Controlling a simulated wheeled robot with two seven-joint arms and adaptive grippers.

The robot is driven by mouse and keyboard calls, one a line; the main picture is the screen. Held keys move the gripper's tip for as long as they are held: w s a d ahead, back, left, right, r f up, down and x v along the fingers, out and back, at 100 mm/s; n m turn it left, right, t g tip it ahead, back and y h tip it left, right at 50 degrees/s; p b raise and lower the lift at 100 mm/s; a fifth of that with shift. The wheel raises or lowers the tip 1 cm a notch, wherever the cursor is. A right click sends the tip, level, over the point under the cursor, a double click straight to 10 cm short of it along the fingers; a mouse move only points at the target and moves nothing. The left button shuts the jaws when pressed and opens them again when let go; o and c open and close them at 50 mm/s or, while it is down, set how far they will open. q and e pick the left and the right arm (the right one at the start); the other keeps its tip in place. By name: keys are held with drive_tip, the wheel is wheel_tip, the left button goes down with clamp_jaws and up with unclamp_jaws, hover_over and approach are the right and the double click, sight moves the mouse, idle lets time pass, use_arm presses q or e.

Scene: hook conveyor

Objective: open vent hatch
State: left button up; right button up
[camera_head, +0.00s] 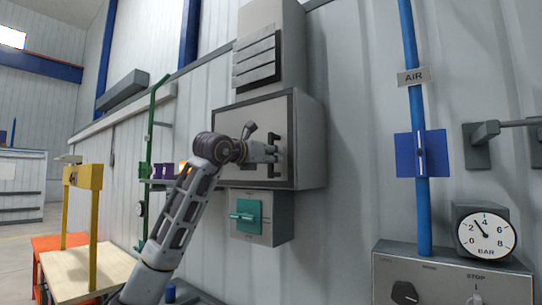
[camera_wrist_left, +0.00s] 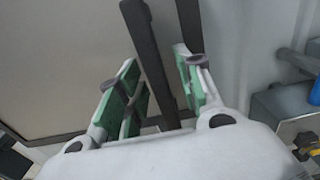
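The hatch is a grey panel (camera_head: 228,121) in a dark frame on a wall-mounted metal box; it looks shut. A dark upright bar handle (camera_head: 276,142) is on its right side. My left gripper (camera_head: 270,154) is at this handle, partly covering it. In the left wrist view the handle bar (camera_wrist_left: 149,55) runs between the two green-padded fingers of my left gripper (camera_wrist_left: 160,88). The fingers are apart, with a gap visible beside the bar. My right gripper is not in view.
A louvred vent duct (camera_head: 256,60) rises above the hatch box. A teal-handled switch box (camera_head: 276,231) is below it. A blue air pipe (camera_head: 409,45) with a valve, a pressure gauge (camera_head: 486,232) and a control panel (camera_head: 452,266) are to the right. A wooden-topped table (camera_head: 75,274) stands lower left.

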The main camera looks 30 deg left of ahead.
use_arm(q)
clamp_jaws()
drive_tip(key=shift+s, duration=0.2)
idle(0.3)
